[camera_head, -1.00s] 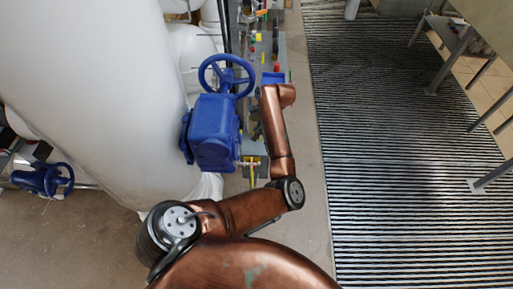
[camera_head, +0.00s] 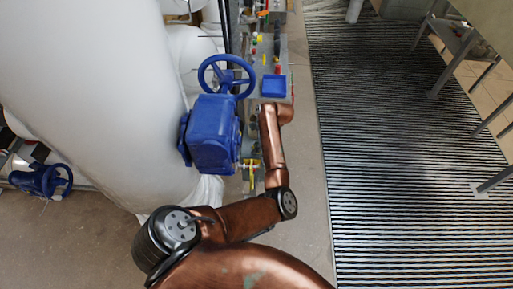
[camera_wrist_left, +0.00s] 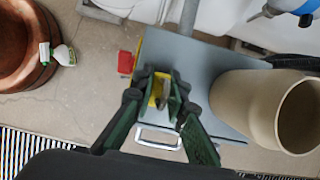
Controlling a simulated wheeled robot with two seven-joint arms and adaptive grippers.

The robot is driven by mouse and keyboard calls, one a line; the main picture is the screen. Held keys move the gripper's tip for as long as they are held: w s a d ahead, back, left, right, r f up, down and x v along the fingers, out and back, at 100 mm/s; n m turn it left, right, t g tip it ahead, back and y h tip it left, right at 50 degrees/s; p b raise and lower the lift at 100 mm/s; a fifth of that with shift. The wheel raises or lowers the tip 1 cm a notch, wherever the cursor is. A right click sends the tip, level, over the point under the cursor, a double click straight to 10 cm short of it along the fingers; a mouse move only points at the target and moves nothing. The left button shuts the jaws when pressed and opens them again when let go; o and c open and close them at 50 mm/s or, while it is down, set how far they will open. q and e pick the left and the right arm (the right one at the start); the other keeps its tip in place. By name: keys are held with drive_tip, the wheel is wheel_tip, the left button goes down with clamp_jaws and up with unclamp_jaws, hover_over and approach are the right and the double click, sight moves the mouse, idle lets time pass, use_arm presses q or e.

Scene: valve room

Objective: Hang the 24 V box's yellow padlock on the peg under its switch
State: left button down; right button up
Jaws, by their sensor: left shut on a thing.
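In the left wrist view my left gripper (camera_wrist_left: 164,90) has its dark green fingers closed on a small yellow thing (camera_wrist_left: 153,94), which looks like the yellow padlock. It is held over a grey box or panel (camera_wrist_left: 205,62); I cannot tell whether they touch. A red part (camera_wrist_left: 125,63) shows at the panel's left edge, and a metal handle (camera_wrist_left: 158,139) below. In the head view my left gripper is mostly hidden by the blue valve and my arm. The peg and the switch cannot be made out. My right gripper is not in view.
A blue handwheel valve (camera_head: 212,135) stands left of my arm, against a large white tank (camera_head: 85,80). A blue tray (camera_head: 273,86) lies beyond my wrist. A beige pot (camera_wrist_left: 248,103) is close on the right in the wrist view.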

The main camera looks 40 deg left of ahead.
use_arm(q)
drive_tip(key=c, duration=1.9)
unclamp_jaws()
drive_tip(key=p+v, duration=0.1)
drive_tip(key=v, duration=0.7)
drive_tip(key=shift+a, duration=0.15)
